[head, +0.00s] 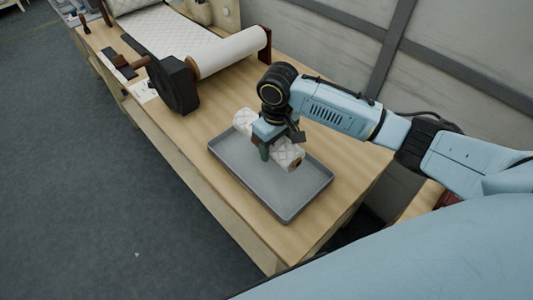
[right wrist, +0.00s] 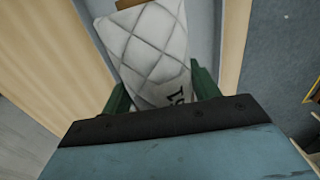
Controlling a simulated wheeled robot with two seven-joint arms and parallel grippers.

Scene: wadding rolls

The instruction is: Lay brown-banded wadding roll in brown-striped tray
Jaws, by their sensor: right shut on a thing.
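A white quilted wadding roll (head: 289,157) lies slantwise over the back part of the grey metal tray (head: 268,194). A small brown patch shows at the roll's near end. My right gripper (head: 267,147) is shut around the middle of the roll from above. In the right wrist view the green fingers sit on both sides of the roll (right wrist: 150,45), which has dark printed marks. I cannot tell whether the roll touches the tray floor. No brown stripe is visible on the tray. My left gripper is not in view.
The tray stands near the front end of a long wooden table (head: 335,155). Farther back are a large quilted white roll (head: 235,52) on a stand and a dark block-like part (head: 178,85). A grey panelled wall runs along the right.

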